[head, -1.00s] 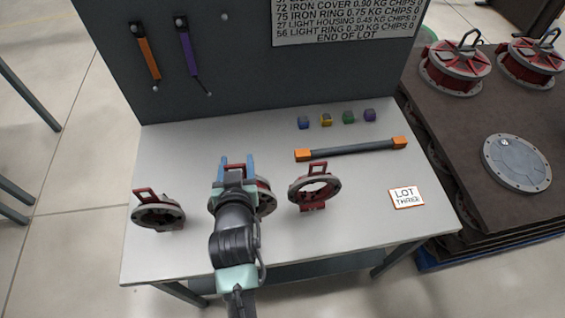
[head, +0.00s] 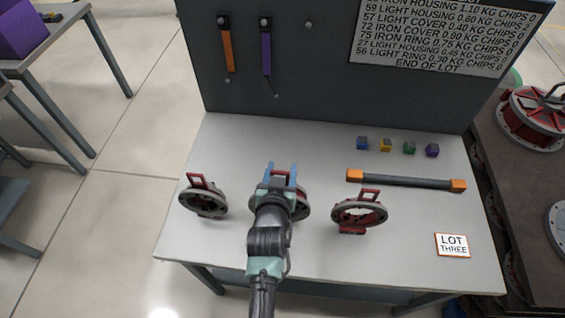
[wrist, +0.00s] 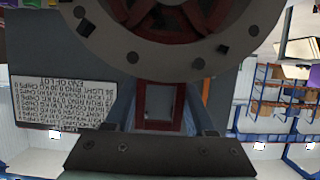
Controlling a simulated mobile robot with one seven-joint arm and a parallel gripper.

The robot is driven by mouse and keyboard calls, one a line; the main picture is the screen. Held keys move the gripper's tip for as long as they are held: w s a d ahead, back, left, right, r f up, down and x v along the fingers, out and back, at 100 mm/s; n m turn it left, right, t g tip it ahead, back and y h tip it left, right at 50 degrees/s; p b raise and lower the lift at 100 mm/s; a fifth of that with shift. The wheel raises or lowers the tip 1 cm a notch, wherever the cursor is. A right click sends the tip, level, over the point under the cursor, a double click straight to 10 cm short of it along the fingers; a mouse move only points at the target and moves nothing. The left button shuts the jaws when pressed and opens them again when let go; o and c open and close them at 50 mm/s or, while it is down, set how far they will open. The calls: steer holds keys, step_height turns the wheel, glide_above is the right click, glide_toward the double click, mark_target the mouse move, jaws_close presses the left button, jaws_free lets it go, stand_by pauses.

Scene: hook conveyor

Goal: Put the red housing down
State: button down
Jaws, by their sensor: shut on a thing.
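The red housing (head: 303,204), with a grey flange, is at the middle of the bench's front part, largely hidden behind my gripper (head: 280,173). In the wrist view its grey flange (wrist: 110,48) and red ribs fill the top, and its red handle (wrist: 140,105) stands between my blue fingers. My gripper is shut on this handle. I cannot tell whether the housing touches the bench top.
A similar red and grey part (head: 206,203) is to the left, and a red ring-shaped part (head: 360,213) to the right. Behind are a dark bar with orange ends (head: 405,181) and several small coloured cubes. A lot card (head: 452,245) lies at right. A dark panel (head: 320,85) closes the back.

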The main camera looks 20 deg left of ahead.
steer(key=shift+w+a+f, duration=0.1)
steer(key=shift+w+f, duration=0.05)
steer(key=shift+f, duration=0.8)
steer(key=shift+f+b, duration=0.15)
steer(key=shift+b, duration=0.15)
steer(key=c, duration=0.7)
jaws_free()
steer(key=shift+f, duration=0.4)
steer(key=o, duration=0.5)
steer(key=shift+s, duration=0.2)
steer(key=shift+c, duration=0.2)
steer(key=shift+s+r, duration=0.1)
steer(key=shift+r, duration=0.2)
steer(key=v, duration=1.2)
